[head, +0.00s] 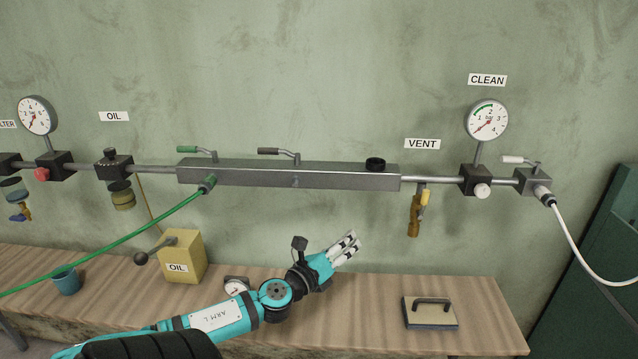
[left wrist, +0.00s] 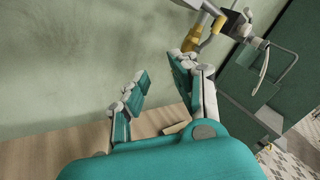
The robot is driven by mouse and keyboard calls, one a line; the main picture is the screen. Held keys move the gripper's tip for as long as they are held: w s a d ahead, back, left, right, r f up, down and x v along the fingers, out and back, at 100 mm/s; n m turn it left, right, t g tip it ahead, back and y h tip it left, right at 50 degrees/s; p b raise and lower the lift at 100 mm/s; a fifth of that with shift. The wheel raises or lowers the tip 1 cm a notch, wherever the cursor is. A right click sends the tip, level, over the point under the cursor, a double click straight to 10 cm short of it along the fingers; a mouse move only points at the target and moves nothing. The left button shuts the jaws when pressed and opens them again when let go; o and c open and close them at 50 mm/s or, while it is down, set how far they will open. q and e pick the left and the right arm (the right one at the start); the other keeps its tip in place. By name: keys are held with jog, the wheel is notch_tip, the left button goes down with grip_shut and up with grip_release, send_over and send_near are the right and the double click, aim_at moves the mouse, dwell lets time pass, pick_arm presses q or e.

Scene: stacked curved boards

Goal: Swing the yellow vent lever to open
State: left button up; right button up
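The yellow vent lever (head: 425,198) hangs below the pipe, under the VENT label (head: 422,144). It points down alongside its brass valve body (head: 413,218). My left gripper (head: 350,245) is above the bench, left of and a little lower than the valve. Its fingers stand apart in the left wrist view (left wrist: 162,80), with nothing between them. My right gripper does not show.
A grey manifold bar (head: 240,175) with a green lever and a dark lever runs along the wall. A green hose (head: 130,237) hangs from it. The bench (head: 370,300) holds a yellow oil box (head: 185,262), a blue cup (head: 67,282) and a handled block (head: 430,315).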

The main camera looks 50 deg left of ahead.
pick_arm(q)
jog(key=s+a+f+n+g+y, duration=0.1)
jog(key=s+f+n+g+y, duration=0.2)
jog(key=f+n, duration=0.6)
jog(key=shift+s+f+n+g, duration=0.3)
jog(key=shift+s+g, duration=0.1)
jog(key=shift+s, duration=0.55)
